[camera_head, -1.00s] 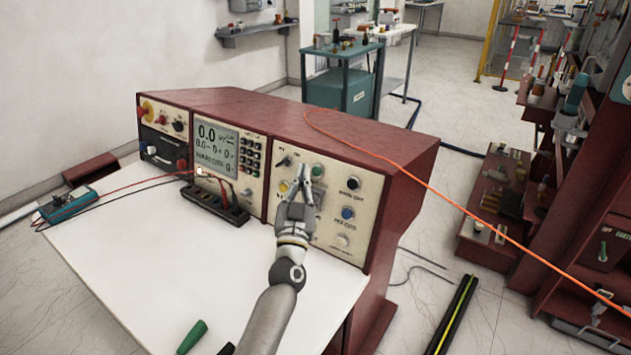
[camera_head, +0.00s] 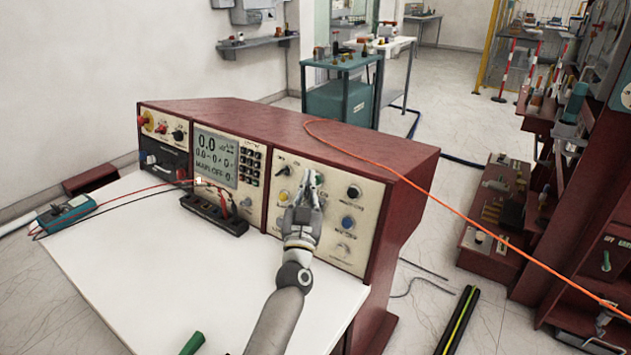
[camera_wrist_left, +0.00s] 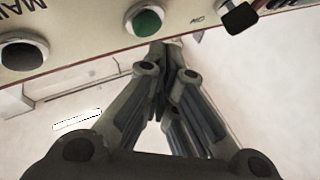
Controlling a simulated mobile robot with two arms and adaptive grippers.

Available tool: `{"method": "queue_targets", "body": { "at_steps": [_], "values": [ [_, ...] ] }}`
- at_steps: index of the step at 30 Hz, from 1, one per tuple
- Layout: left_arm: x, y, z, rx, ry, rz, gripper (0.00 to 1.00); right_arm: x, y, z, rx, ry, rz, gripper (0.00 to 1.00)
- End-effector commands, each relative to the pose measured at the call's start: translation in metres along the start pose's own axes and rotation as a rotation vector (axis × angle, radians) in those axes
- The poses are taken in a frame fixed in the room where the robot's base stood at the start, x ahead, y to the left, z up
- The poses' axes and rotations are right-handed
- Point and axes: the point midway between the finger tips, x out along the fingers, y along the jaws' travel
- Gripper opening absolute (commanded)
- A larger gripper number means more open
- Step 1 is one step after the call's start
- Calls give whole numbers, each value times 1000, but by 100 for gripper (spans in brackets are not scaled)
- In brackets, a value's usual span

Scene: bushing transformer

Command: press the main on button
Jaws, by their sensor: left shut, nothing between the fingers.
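The right-hand panel (camera_head: 322,232) of the red control desk carries several round buttons. A green button (camera_head: 320,178) sits near its top and is partly hidden by my left gripper (camera_head: 309,177). In the left wrist view the green button (camera_wrist_left: 147,20) shows above the fingertips. My left gripper (camera_wrist_left: 168,46) is shut and empty, its tips near that button and below it in that view. I cannot tell whether they touch the panel. A black button (camera_wrist_left: 22,52) lies to the left there, beside lettering that begins "MAI". My right gripper is not in view.
An orange cable (camera_head: 400,178) crosses the desk top. The white worktop (camera_head: 170,265) is mostly clear.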

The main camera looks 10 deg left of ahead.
Motion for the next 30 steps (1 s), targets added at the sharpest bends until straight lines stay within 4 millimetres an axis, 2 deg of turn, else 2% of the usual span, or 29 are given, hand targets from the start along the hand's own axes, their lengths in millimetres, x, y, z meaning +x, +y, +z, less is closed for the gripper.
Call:
{"method": "queue_targets", "body": {
  "at_steps": [30],
  "values": [
    [6, 4, 4, 0, 0, -1, 0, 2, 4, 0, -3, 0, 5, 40]
  ]
}}
